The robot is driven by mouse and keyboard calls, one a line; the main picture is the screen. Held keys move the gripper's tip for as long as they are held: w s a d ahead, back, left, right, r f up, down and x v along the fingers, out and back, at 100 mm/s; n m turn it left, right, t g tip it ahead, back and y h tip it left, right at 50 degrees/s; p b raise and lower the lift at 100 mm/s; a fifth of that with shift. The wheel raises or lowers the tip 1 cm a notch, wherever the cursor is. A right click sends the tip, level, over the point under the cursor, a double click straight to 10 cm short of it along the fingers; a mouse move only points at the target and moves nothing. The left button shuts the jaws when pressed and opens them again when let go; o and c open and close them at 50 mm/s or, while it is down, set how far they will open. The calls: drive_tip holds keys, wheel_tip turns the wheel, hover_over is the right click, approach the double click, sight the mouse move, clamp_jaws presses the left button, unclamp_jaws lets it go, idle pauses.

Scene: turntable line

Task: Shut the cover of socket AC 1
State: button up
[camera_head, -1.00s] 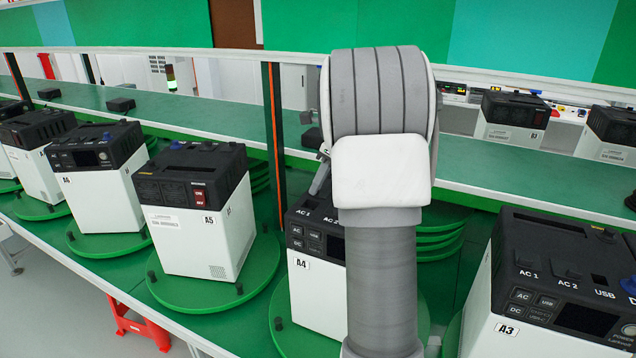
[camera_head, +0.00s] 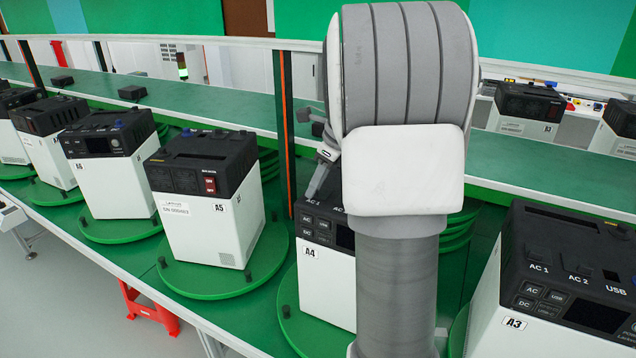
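Unit A4 (camera_head: 318,270), a white box with a black top, stands on a green turntable behind my arm. Its "AC 1" label shows at the top front edge, but most of its top and right side are hidden by my arm. I cannot make out the AC 1 socket or whether its cover is up. My gripper (camera_head: 318,180) shows only in part, left of my wrist, with a thin grey finger slanting down to A4's top near that label. Its opening is hidden, and I cannot tell whether it touches anything.
Unit A3 (camera_head: 575,280) stands close on the right, with AC 1, AC 2 and USB labels on top. An upright post (camera_head: 284,130) rises behind A4. A red stool (camera_head: 148,308) is below the line.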

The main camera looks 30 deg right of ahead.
drive_tip(key=shift+o, duration=1)
drive_tip(key=shift+r, duration=0.1)
drive_tip(key=v, duration=1.7)
drive_tip(key=shift+p, duration=0.35)
drive_tip(key=shift+a+r, duration=0.1)
drive_tip(key=shift+r, duration=0.05)
